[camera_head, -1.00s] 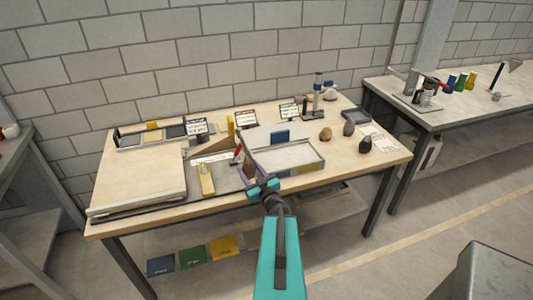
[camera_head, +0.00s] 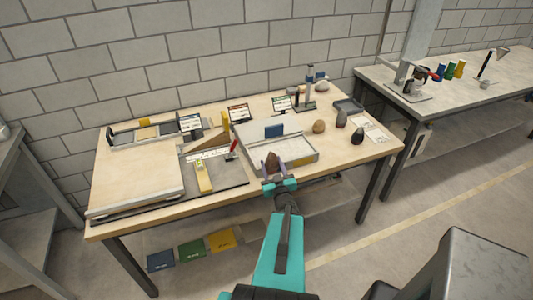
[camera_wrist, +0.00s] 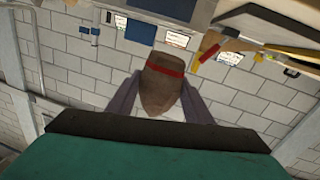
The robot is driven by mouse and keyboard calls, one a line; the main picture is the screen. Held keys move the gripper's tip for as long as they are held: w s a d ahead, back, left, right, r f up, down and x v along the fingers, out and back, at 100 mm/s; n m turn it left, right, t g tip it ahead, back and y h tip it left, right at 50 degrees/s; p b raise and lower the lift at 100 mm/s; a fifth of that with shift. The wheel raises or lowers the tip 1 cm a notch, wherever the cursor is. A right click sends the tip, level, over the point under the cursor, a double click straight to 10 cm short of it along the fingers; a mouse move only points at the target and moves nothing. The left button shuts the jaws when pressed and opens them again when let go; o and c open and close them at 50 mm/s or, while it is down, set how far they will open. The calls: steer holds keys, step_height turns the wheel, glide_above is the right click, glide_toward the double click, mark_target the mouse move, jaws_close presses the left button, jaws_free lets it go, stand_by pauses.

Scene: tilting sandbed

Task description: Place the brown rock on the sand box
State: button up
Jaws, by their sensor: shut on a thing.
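My gripper (camera_head: 272,167) is shut on the brown rock (camera_head: 272,161) and holds it upright at the front left part of the sand box (camera_head: 305,158), as seen in the head view. The sand box is a shallow pale tray with a blue piece (camera_head: 274,130) at its back. I cannot tell how high the rock is above it. In the wrist view the brown rock (camera_wrist: 158,92) sits between the two fingers and shows a red band. The fingers hide its sides.
A tan rock (camera_head: 319,126), a grey rock (camera_head: 341,118) and a dark rock (camera_head: 357,138) stand right of the sand box. A yellow tool (camera_head: 203,178) and a red-handled tool (camera_head: 233,148) lie to the left. Small signs and a stand (camera_head: 309,90) are at the back.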

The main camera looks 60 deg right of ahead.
steer(key=shift+w+d+f+b, duration=0.25)
steer(key=shift+w+d+b, duration=0.3)
steer(key=shift+b, duration=0.8)
steer(key=b+x, duration=0.2)
steer(key=b, duration=0.1)
steer(key=b+x, duration=0.2)
steer(key=b, duration=0.2)
steer(key=shift+s+d+f, duration=0.1)
steer(key=shift+d+f, duration=0.1)
steer(key=shift+d, duration=0.1)
steer(key=b, duration=0.4)
steer(key=shift+w+d, duration=0.35)
steer(key=shift+d, duration=0.05)
steer(key=b, duration=0.2)
steer(key=d+b, duration=0.1)
steer(key=b, duration=0.1)
steer(key=shift+w, duration=0.25)
steer(key=b+x, duration=0.2)
steer(key=b, duration=0.1)
steer(key=shift+d+f, duration=0.2)
steer(key=shift+f, duration=0.05)
steer(key=shift+x, duration=2.3)
steer(key=shift+s+d, duration=0.1)
steer(key=shift+d, duration=0.15)
